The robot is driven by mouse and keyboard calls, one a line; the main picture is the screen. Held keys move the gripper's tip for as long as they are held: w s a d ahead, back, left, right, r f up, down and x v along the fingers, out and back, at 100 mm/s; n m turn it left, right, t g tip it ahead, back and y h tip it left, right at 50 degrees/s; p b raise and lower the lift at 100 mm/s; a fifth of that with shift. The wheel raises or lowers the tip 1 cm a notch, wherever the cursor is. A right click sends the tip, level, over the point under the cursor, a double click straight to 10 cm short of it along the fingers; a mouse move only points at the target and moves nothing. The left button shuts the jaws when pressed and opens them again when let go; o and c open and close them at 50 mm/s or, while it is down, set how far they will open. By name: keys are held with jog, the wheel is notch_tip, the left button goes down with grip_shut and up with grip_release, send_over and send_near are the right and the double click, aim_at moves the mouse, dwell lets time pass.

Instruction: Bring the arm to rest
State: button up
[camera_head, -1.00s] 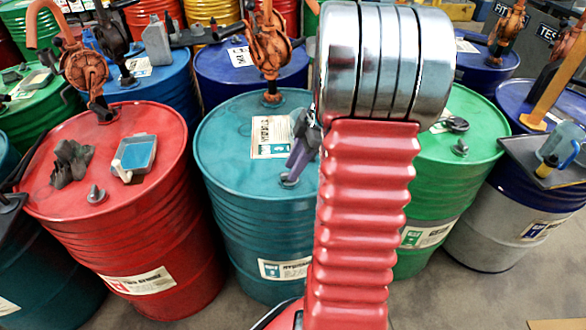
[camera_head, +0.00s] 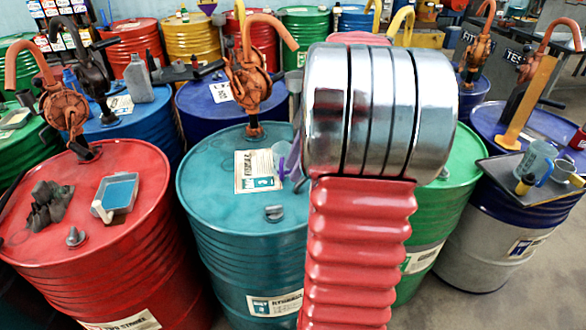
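My arm stands upright in the middle of the body camera view, with a red ribbed sleeve and a thick ringed silver joint at its top. It covers part of the teal drum (camera_head: 225,190) and part of the green drum (camera_head: 452,190). My gripper does not show, so I cannot see whether it is open or holds anything. A purple and grey item (camera_head: 291,160), partly hidden by the arm, shows over the teal drum's right side.
A red drum (camera_head: 130,235) at left bears a blue-lined tray (camera_head: 116,194) and dark crumpled gloves (camera_head: 48,205). An orange hand pump (camera_head: 250,80) rises from the teal drum. A blue-and-grey drum at right bears a dark tray (camera_head: 520,187) with jugs. More drums stand behind.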

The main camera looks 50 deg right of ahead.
dwell(0.6)
jog(key=s+a+m+t+h, duration=0.1)
jog(key=s+a+m, duration=0.1)
jog(key=a, duration=0.8)
jog(key=s+a+r+m+t+h, duration=0.1)
jog(key=s+a+m, duration=0.2)
jog(key=a, duration=0.8)
jog(key=s+a+r+m+t+h, duration=0.1)
jog(key=s+a+m, duration=0.1)
jog(key=a+m, duration=0.4)
jog(key=a, duration=0.5)
jog(key=shift+s+a+r+h, duration=0.15)
jog(key=shift+a+r+h, duration=0.05)
jog(key=shift+r+h, duration=0.1)
